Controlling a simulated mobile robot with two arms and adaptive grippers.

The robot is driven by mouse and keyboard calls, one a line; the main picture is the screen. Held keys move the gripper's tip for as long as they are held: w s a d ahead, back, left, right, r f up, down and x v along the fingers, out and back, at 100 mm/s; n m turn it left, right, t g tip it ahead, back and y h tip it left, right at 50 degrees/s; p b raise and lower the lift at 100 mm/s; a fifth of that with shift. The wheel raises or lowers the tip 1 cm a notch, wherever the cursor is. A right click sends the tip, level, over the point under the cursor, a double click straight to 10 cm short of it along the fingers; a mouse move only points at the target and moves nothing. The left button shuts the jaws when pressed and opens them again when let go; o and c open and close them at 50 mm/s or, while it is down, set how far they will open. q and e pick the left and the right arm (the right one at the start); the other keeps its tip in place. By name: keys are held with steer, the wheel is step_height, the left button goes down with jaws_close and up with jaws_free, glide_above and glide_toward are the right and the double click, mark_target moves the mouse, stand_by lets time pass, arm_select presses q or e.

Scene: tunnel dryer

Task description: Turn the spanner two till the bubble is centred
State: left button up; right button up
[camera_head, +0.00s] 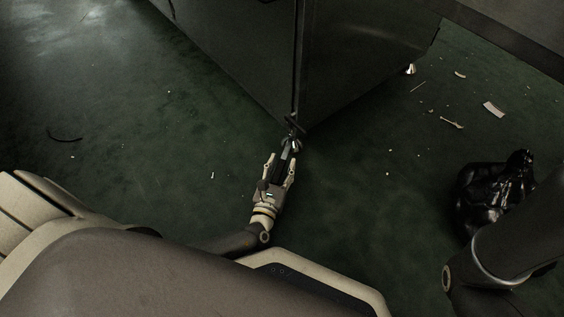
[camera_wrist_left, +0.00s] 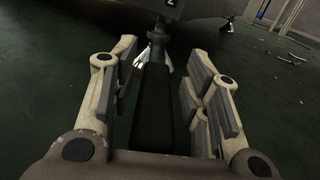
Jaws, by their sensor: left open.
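My left gripper (camera_head: 281,160) is open at the near bottom corner of a big dark cabinet (camera_head: 296,75). In the left wrist view its fingers (camera_wrist_left: 160,72) stand on both sides of a long dark bar, which looks like the spanner's handle (camera_wrist_left: 153,108). Gaps show between the bar and the finger pads. The bar's far end meets a levelling foot (camera_wrist_left: 157,46) with an upright stem under the cabinet corner. The foot's shiny base shows beside the bar. The bubble is not visible in either view. My right gripper is out of view.
A shiny black bag (camera_head: 488,192) lies on the green floor at the right, beside my right arm. Pale scraps (camera_head: 493,109) are scattered at the upper right. Another metal foot (camera_head: 410,70) stands under the cabinet's right side. The floor left of my left gripper is mostly clear.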

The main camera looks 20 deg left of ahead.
mark_target(282, 167)
arm_select(q)
steer(key=shift+r, duration=4.95)
